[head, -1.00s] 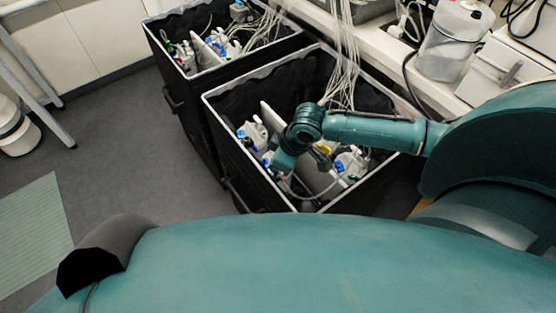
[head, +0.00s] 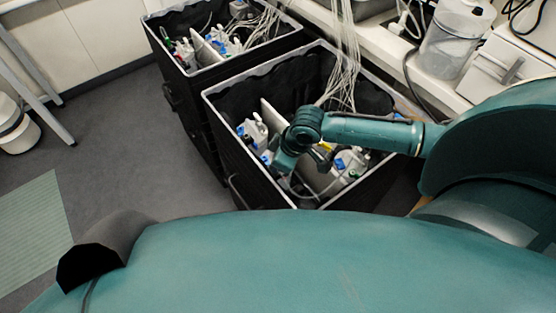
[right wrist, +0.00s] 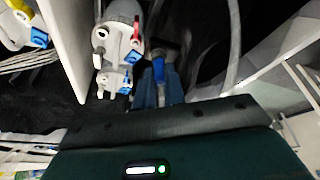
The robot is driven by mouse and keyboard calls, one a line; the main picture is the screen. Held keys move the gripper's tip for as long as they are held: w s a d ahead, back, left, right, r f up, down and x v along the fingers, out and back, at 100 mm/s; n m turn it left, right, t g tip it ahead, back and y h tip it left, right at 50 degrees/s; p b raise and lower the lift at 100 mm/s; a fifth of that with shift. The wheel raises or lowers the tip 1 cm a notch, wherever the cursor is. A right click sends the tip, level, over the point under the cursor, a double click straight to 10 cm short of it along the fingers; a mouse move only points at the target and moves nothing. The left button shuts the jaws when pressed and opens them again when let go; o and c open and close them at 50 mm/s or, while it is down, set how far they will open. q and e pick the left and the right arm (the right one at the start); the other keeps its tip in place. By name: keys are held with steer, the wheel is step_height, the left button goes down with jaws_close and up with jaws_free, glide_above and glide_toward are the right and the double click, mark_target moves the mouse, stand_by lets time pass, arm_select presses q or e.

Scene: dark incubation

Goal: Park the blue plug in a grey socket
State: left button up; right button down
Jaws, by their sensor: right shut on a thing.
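In the right wrist view my right gripper (right wrist: 160,88) is shut on the blue plug (right wrist: 158,68), which shows between its two blue-grey fingers. Just left of it stands a pale unit (right wrist: 108,40) with a grey top and blue connectors (right wrist: 125,89). I cannot clearly make out which openings are grey sockets. The plug appears apart from this unit. In the head view my right arm reaches into the nearer black crate (head: 222,120); its gripper is mostly hidden by the wrist. My left gripper is not in view.
A white divider (right wrist: 66,45) stands left of the unit, with another blue-fitted unit (right wrist: 18,30) beyond it. Pale tubes (head: 345,60) hang into the nearer crate. A second black crate (head: 172,65) stands behind. Grey floor (head: 125,150) is open at left.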

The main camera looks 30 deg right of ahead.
steer(key=shift+f, duration=0.15)
steer(key=c, duration=1.4)
jaws_free()
steer(key=shift+a, duration=0.1)
steer(key=shift+s, duration=0.1)
